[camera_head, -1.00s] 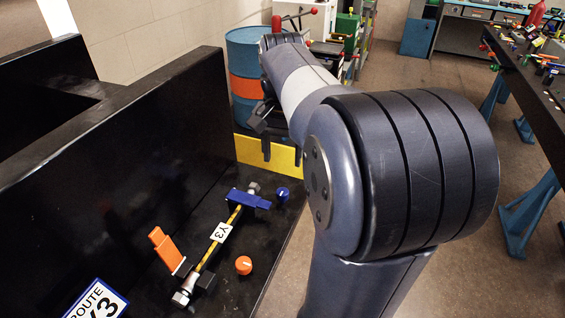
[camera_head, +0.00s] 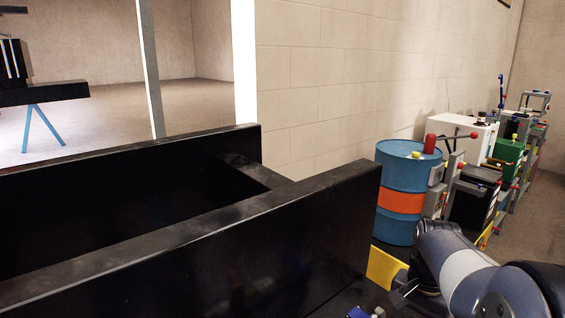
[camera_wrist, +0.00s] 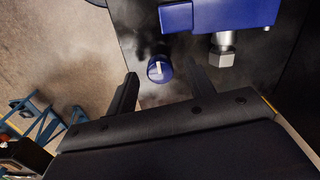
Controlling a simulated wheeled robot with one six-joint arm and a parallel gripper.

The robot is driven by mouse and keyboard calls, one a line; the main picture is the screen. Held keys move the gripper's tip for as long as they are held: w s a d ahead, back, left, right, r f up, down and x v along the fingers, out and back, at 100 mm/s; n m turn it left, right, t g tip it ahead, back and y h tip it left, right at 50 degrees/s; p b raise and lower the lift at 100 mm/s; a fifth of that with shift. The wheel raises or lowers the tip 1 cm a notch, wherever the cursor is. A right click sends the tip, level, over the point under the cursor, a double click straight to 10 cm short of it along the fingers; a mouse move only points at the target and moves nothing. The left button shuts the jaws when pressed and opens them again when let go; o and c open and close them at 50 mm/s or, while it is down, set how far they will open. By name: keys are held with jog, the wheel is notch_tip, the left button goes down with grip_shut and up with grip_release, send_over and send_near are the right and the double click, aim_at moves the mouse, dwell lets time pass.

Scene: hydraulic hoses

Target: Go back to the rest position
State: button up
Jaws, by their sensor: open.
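My gripper (camera_wrist: 162,70) is open and empty in the wrist view, with its two dark fingers apart. A blue round knob (camera_wrist: 160,69) with a white mark shows between the fingertips, on the dark panel. I cannot tell how far the fingers are above it. A blue clamp (camera_wrist: 245,13) lies just beyond at the top, with a grey metal hose fitting (camera_wrist: 222,52) under it. In the head view my arm is at the lower right, and a bit of the blue clamp (camera_head: 357,312) shows at the bottom edge. The rest of the hose is out of view.
Tall black walls (camera_head: 200,240) of the bench fill the lower left of the head view. A yellow plate (camera_head: 384,267) and a blue drum with an orange band (camera_head: 401,203) stand beside my arm. Several machines (camera_head: 490,165) line the wall behind. Open floor (camera_wrist: 60,60) shows in the wrist view.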

jog(key=shift+f, duration=0.55)
jog(key=shift+r, duration=0.15)
